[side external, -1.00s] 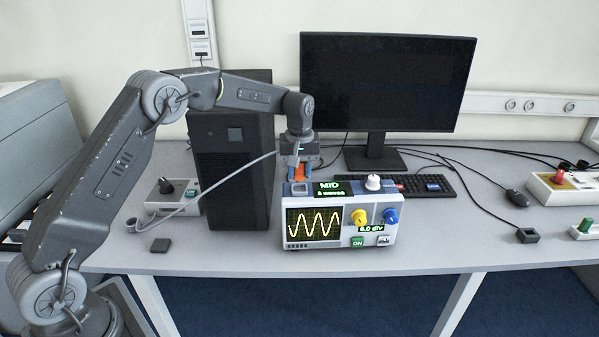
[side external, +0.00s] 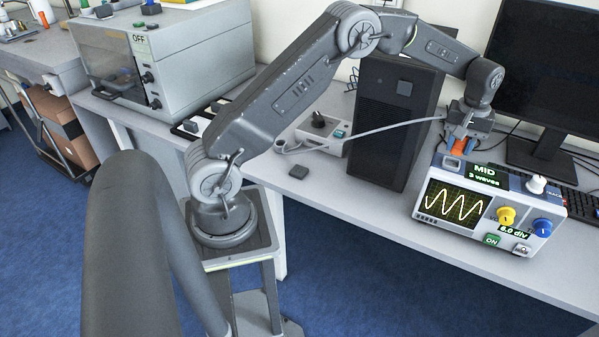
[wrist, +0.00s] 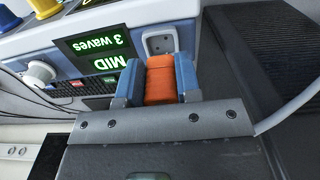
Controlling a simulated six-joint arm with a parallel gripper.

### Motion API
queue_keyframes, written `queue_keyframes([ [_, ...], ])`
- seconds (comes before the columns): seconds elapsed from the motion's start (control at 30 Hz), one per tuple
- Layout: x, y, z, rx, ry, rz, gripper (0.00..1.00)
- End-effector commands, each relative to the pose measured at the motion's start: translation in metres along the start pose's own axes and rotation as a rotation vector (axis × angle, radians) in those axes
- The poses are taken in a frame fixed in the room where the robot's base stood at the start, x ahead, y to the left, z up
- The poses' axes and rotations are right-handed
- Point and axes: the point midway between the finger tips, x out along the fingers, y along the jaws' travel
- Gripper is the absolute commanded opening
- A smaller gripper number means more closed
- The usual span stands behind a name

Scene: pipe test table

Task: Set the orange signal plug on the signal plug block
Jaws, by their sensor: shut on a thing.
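The orange signal plug (side external: 461,146) is held between the blue-grey fingers of my gripper (side external: 459,143). It also shows in the wrist view (wrist: 160,80), with one finger on either side. A grey cable (side external: 385,131) runs from the held plug's side to the left. A light grey square socket piece (side external: 452,163) sits on the top left of the oscilloscope (side external: 480,205), just below and in front of the plug. In the wrist view this socket (wrist: 160,41) shows beyond the plug. I cannot tell for sure whether it is the signal plug block, or whether the plug touches it.
A black computer tower (side external: 385,120) stands close left of my gripper. A monitor (side external: 545,80) and keyboard (side external: 582,200) are behind and right.

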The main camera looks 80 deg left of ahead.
Motion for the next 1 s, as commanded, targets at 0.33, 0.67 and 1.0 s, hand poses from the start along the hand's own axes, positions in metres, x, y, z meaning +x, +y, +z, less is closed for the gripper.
queue_keyframes([
  [0.33, -0.003, 0.000, 0.000, 0.000, 0.001, 0.001, 0.00],
  [0.67, -0.099, 0.001, -0.001, 0.000, 0.006, 0.005, 0.00],
  [1.0, -0.165, 0.000, -0.001, 0.000, 0.002, 0.002, 0.00],
])
